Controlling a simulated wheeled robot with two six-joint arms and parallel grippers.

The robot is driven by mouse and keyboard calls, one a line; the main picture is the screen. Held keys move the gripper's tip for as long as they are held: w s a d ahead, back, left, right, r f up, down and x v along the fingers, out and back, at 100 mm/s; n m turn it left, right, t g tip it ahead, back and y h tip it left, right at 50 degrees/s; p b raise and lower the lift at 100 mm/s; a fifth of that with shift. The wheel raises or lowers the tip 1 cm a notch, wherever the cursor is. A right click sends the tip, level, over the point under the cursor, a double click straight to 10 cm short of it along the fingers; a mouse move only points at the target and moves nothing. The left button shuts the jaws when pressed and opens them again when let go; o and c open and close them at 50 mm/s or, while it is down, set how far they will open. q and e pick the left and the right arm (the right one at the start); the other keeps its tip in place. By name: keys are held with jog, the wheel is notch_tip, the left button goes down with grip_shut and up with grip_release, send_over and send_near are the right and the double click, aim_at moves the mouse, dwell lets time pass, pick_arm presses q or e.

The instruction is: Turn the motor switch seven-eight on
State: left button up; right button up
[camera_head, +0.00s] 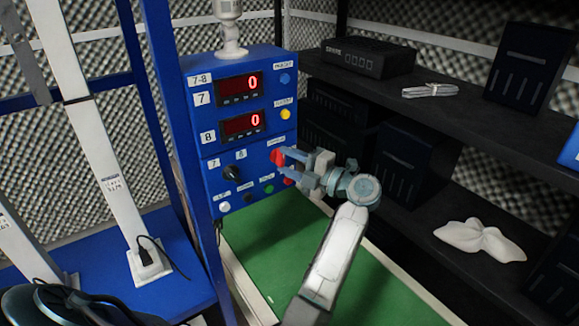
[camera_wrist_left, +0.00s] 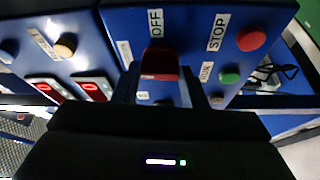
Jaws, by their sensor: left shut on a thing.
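The motor switch (camera_head: 277,156) is a red knob on the front of the blue control panel (camera_head: 235,165), right of a black rotary knob. My left gripper (camera_head: 286,160) is at the panel with its fingers around the red knob, shut on it. In the left wrist view the red knob (camera_wrist_left: 160,63) sits between the two dark fingers, with an OFF label above it and small, partly hidden labels below. The fingers hide part of the knob, and I cannot tell its exact turn. My right gripper is not in view.
Two red displays (camera_head: 240,87) on the panel both read 0. A STOP label stands beside a red button (camera_wrist_left: 251,39), with a green button (camera_wrist_left: 229,77) near it. Dark shelves (camera_head: 400,95) stand at the right. A green surface (camera_head: 270,250) lies below my arm.

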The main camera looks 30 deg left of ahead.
pick_arm(q)
jog(key=shift+n+h, duration=0.3)
jog(key=shift+n, duration=0.3)
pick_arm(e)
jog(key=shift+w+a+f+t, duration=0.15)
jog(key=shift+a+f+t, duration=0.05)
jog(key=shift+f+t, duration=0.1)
pick_arm(q)
jog(key=shift+b, duration=0.3)
jog(key=o, duration=1)
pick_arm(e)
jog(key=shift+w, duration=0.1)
